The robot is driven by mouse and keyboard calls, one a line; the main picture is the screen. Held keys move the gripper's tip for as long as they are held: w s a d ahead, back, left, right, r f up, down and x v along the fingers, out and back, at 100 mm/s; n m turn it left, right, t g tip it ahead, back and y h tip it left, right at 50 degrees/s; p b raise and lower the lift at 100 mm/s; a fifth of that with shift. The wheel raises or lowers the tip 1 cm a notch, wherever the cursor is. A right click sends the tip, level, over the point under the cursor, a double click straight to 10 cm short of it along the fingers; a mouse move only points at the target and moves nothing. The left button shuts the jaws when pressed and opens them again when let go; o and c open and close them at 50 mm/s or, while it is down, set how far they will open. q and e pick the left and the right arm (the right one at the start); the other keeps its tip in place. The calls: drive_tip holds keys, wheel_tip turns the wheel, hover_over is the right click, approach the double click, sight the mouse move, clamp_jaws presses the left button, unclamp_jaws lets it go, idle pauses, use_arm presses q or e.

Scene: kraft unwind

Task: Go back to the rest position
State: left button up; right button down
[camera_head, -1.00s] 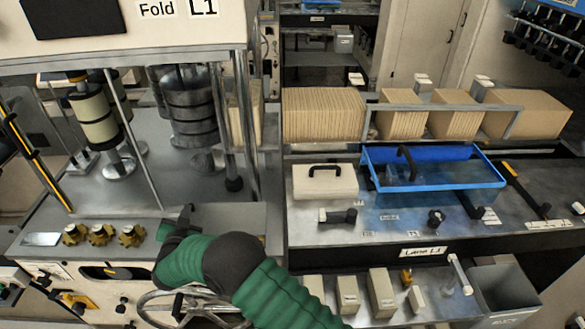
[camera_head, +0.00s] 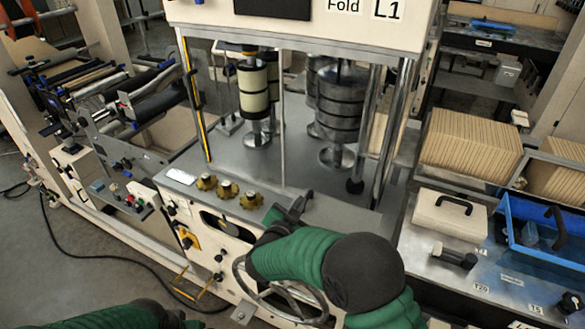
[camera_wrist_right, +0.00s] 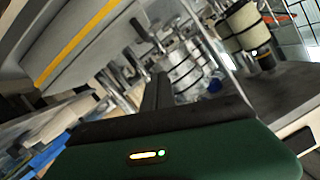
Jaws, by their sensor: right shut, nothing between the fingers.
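My right gripper (camera_head: 290,208) is at the front edge of the fold machine, above the handwheel (camera_head: 275,290) and just right of the brass knobs (camera_head: 228,188). It is shut with nothing in it; its dark fingers also show in the right wrist view (camera_wrist_right: 160,90). The green right arm comes in from the lower right and hides part of the machine front and the wheel. A green sleeve of my left arm shows at the bottom left edge of the head view; its gripper is out of frame.
The fold machine (camera_head: 330,225) fills the middle, with rollers (camera_head: 340,100) behind posts. At right are a cream case (camera_head: 448,217), a blue tray (camera_head: 515,240) and a folded stack (camera_head: 470,145). A roller unit (camera_head: 130,90) stands at left. Grey floor (camera_head: 40,265) with a black cable lies front left.

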use_arm(q)
drive_tip(key=shift+s+a+f+b, duration=0.1)
drive_tip(key=shift+a+f+b, duration=0.05)
drive_tip(key=shift+f+b, duration=0.35)
drive_tip(key=shift+s+a+f+b, duration=0.1)
drive_tip(key=shift+f+b, duration=0.4)
use_arm(e)
drive_tip(key=s+d+f+n+g+y, duration=0.2)
drive_tip(key=s+d+f+n+g, duration=0.1)
drive_tip(key=s, duration=0.7)
drive_tip(key=s+d+f+n+g+y, duration=0.2)
drive_tip(key=s+d+f+n+g, duration=0.1)
drive_tip(key=s, duration=0.8)
drive_tip(key=s+d+f+n+g+y, duration=0.2)
drive_tip(key=s+d+f+n+g, duration=0.1)
drive_tip(key=s, duration=0.7)
drive_tip(key=d+n+g, duration=0.1)
drive_tip(key=d+g, duration=0.1)
drive_tip(key=shift+s+d+f, duration=0.3)
drive_tip(key=shift+d, duration=0.1)
use_arm(q)
drive_tip(key=shift+d, duration=0.25)
use_arm(e)
drive_tip(key=shift+d+f, duration=0.1)
drive_tip(key=shift+d, duration=0.15)
